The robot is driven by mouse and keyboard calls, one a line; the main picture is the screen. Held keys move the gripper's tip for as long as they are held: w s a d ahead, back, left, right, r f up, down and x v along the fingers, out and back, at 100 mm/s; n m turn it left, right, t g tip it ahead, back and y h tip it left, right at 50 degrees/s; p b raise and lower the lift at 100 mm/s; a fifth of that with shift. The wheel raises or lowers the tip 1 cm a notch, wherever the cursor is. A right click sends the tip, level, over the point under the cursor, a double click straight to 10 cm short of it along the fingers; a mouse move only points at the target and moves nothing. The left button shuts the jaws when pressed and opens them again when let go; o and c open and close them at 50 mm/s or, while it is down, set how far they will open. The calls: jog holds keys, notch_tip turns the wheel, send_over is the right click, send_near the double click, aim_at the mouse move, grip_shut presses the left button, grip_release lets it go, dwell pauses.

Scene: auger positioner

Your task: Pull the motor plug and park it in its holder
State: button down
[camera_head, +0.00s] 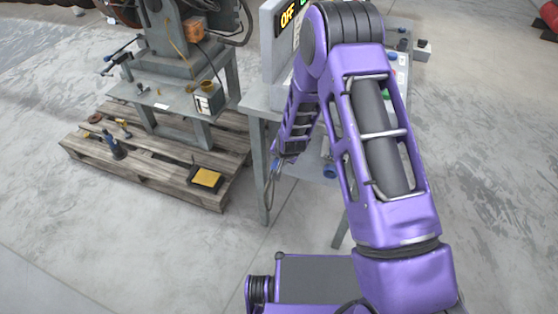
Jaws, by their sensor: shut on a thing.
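My gripper (281,166) is small in the view, at the lower end of my purple arm, beside the left front leg of the grey bench. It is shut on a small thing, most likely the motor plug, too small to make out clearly. A thin dark cable (268,198) hangs in a loop just below it. A blue round fitting (330,172) shows under the bench, to the right of my gripper and apart from it. I cannot tell which part is the plug's holder.
A grey machine stand (187,65) with an orange box (194,29) stands on a wooden pallet (160,180) at left. Tools and a yellow-topped box (206,178) lie on the pallet. The floor in front is clear.

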jog(key=shift+w+d, duration=0.2)
jog(key=shift+w, duration=0.4)
jog(key=shift+w+d, duration=0.2)
jog(key=shift+w, duration=0.4)
jog(key=shift+c, duration=2.4)
grip_release()
jog(key=p+v, duration=0.2)
jog(key=v, duration=1.5)
jog(key=shift+s+r+p, duration=0.15)
jog(key=shift+s+p, duration=0.05)
jog(key=shift+p, duration=0.15)
